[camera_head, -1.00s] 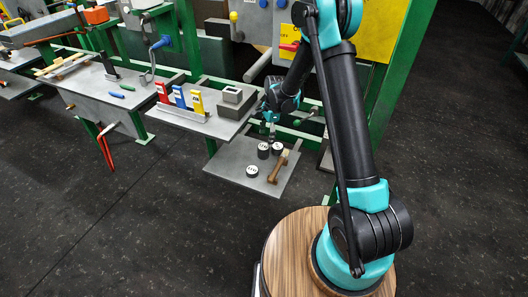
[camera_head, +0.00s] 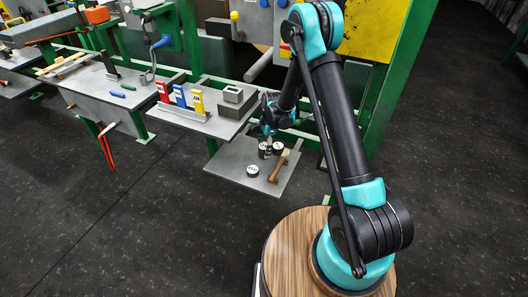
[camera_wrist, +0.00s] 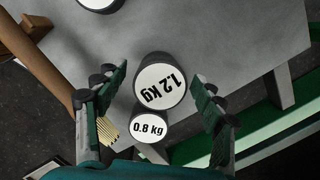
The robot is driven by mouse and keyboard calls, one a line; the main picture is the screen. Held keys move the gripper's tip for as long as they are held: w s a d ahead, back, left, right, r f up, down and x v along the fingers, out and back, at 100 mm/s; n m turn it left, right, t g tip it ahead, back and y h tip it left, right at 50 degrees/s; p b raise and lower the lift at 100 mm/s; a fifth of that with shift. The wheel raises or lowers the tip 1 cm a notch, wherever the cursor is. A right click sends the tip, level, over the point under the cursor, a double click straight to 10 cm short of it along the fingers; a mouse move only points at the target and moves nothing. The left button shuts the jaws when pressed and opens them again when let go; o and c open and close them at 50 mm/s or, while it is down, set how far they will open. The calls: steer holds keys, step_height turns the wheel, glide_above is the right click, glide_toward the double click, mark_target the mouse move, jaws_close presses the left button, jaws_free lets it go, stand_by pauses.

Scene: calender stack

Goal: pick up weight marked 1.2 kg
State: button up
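In the wrist view the 1.2 kg weight (camera_wrist: 160,82), a black cylinder with a white labelled top, stands on the grey shelf (camera_wrist: 240,45). The smaller 0.8 kg weight (camera_wrist: 149,127) is right beside it, nearer my wrist. My gripper (camera_wrist: 158,88) is open, one finger to the left and one to the right of the 1.2 kg weight, with visible gaps and nothing held. In the head view my gripper (camera_head: 268,132) is over the low shelf, partly covering the weights there. A third weight (camera_head: 252,171) stands apart toward the front; its label is unreadable.
A higher shelf (camera_head: 205,125) with red, blue and yellow blocks and a grey block (camera_head: 236,103) is close by on the left. Green frame posts stand behind.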

jaws_close()
steer(key=shift+r, duration=0.2)
stand_by(0.3)
